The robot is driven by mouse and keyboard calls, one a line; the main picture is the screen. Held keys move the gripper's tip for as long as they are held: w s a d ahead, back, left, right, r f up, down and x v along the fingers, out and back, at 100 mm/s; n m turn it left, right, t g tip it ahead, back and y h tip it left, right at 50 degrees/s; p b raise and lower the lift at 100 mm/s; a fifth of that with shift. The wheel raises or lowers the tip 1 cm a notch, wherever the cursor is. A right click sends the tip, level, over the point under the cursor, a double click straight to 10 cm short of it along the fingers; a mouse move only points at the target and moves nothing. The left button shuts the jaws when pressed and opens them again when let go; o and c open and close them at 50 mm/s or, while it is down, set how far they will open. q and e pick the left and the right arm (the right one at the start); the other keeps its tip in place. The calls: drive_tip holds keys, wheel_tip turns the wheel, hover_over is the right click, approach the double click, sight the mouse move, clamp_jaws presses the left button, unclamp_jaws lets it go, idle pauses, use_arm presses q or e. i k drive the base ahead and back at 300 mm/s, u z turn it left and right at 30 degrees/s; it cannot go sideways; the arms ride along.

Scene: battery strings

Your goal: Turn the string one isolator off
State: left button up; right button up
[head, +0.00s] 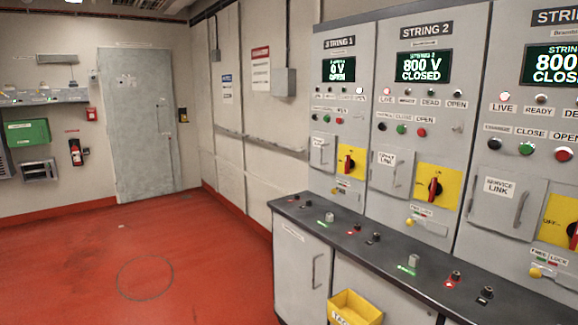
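The string one cabinet (342,130) is the leftmost of the panels on the right. Its display (339,69) reads 0 V OPEN. The string one isolator (349,162) is a red rotary handle on a yellow plate, below the row of buttons. The handle looks close to upright; its position label is too small to read. A service link door (321,152) sits to its left and looks shut. Neither of my grippers shows in the head view.
String 2 (425,67) reads 800 V CLOSED, as does the panel at the right edge. A dark counter (385,259) runs below the cabinets. A yellow bin (354,308) hangs at its front. The red floor (150,262) to the left is clear.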

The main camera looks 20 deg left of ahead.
sight(349, 164)
drive_tip(key=u, duration=0.95)
drive_tip(key=i, duration=1.55)
drive_tip(key=z, duration=0.85)
drive_tip(key=i, duration=0.7)
drive_tip(key=z, duration=0.9)
